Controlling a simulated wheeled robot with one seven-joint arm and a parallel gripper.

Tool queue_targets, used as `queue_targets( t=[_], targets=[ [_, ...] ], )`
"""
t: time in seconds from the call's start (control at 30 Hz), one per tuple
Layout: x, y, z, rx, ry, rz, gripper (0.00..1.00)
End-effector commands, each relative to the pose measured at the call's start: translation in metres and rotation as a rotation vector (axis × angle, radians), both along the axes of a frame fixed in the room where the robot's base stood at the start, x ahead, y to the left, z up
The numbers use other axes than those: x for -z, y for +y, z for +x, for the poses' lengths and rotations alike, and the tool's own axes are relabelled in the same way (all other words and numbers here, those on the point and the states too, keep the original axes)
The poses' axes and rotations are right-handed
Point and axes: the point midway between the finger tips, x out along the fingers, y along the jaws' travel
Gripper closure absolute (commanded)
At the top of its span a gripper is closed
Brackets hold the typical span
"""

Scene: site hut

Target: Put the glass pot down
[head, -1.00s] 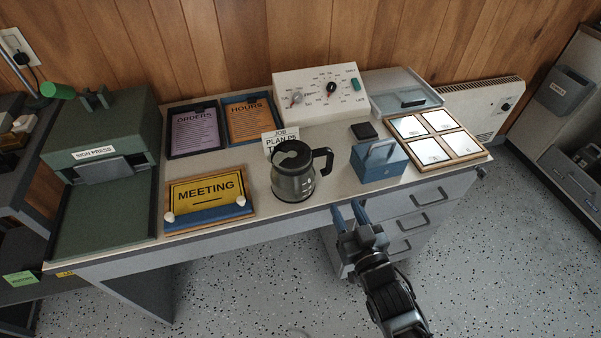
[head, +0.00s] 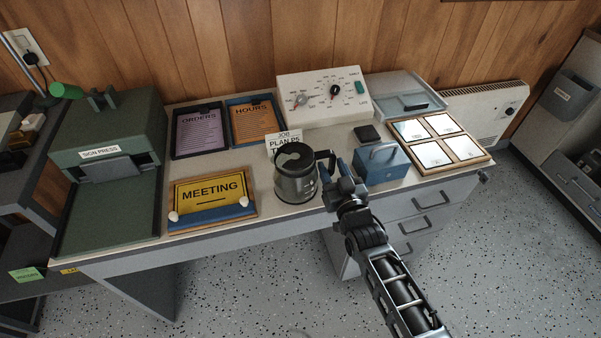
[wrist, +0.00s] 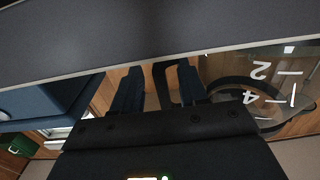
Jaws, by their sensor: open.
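The glass pot (head: 295,180), with a dark lid and black handle, stands upright on the desk, right of the yellow MEETING sign. In the wrist view the pot's clear wall with white marks (wrist: 285,90) shows at right. My gripper (head: 332,170) is open at the pot's handle side, above the desk's front edge. In the wrist view its two blue fingers (wrist: 160,85) are apart, and part of the dark handle seems to show between them. Whether they touch it I cannot tell. My gripper partly hides the handle in the head view.
A blue box with a handle (head: 382,163) stands close right of my gripper. The MEETING sign (head: 212,192) is at left. A JOB PLAN card (head: 284,140) stands just behind the pot. A white dial panel (head: 322,97) and a tile frame (head: 437,143) stand farther off.

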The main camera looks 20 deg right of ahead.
Motion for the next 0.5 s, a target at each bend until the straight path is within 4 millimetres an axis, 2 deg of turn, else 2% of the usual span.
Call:
queue_targets(
  t=[0.1, 0.37, 0.5],
  targets=[
    [0.0001, 0.0006, 0.0074, -0.001, 0.001, -0.001, 0.57],
    [0.0002, 0.0004, 0.0083, 0.0, 0.0, 0.0, 0.58],
    [0.0002, 0.0003, 0.0082, 0.0, 0.0, 0.0, 0.72]
  ],
)
